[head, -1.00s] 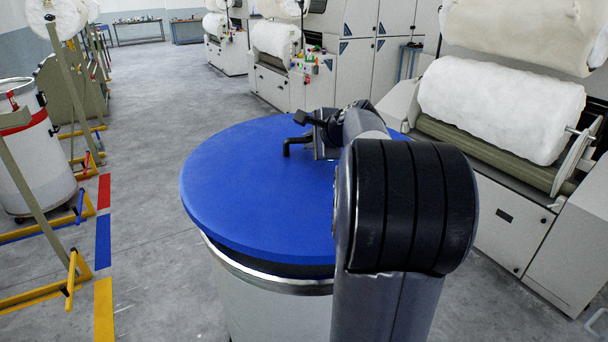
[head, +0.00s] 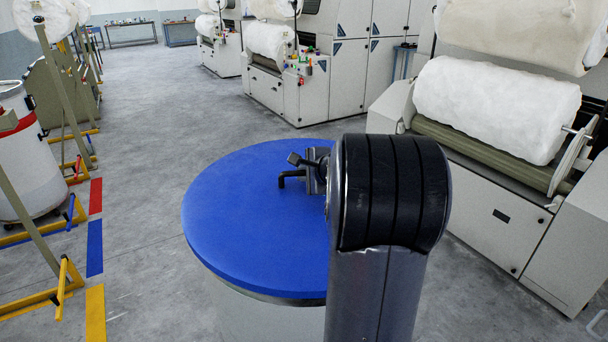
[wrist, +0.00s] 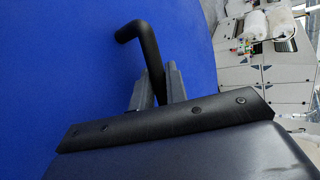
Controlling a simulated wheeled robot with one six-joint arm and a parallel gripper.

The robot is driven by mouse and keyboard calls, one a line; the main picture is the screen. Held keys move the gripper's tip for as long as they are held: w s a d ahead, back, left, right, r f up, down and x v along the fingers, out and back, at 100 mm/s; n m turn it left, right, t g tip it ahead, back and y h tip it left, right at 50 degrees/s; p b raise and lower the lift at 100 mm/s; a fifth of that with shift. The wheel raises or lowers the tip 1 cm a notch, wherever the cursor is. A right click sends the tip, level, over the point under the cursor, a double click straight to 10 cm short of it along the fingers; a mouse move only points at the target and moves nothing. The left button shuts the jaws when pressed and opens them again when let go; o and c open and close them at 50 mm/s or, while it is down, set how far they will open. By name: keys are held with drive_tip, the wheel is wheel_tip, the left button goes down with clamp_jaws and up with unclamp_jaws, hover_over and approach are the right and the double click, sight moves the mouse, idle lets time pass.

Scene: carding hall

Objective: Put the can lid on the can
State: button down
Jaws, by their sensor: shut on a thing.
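The can lid (head: 245,225) is a wide blue disc with a black bent handle (head: 292,178). My gripper (head: 314,168) is shut on this handle, near the lid's far right part. In the wrist view, my gripper's fingers (wrist: 157,88) close on the handle's lower part, over the blue lid (wrist: 60,70). The can (head: 265,320) is pale, and stands under the lid with a thin metallic band showing below the lid's front edge. The lid looks level and roughly centred over the can. My arm hides the right side of both, so full seating cannot be told.
A carding machine with a white fibre roll (head: 495,105) stands close on the right. Yellow floor frames (head: 45,295) and another white can with a red band (head: 25,165) are on the left. Grey floor (head: 150,180) is clear between.

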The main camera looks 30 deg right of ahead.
drive_tip(key=shift+f+b, duration=0.3)
drive_tip(key=shift+b, duration=0.15)
drive_tip(key=shift+f+b, duration=0.2)
drive_tip(key=shift+b, duration=0.1)
drive_tip(key=c, duration=1.4)
unclamp_jaws()
drive_tip(key=shift+r, duration=0.1)
drive_tip(key=shift+r+p, duration=0.7)
drive_tip(key=shift+p, duration=0.3)
drive_tip(key=b+v, duration=0.2)
drive_tip(key=v, duration=0.9)
drive_tip(key=shift+s, duration=0.5)
drive_tip(key=shift+f, duration=0.1)
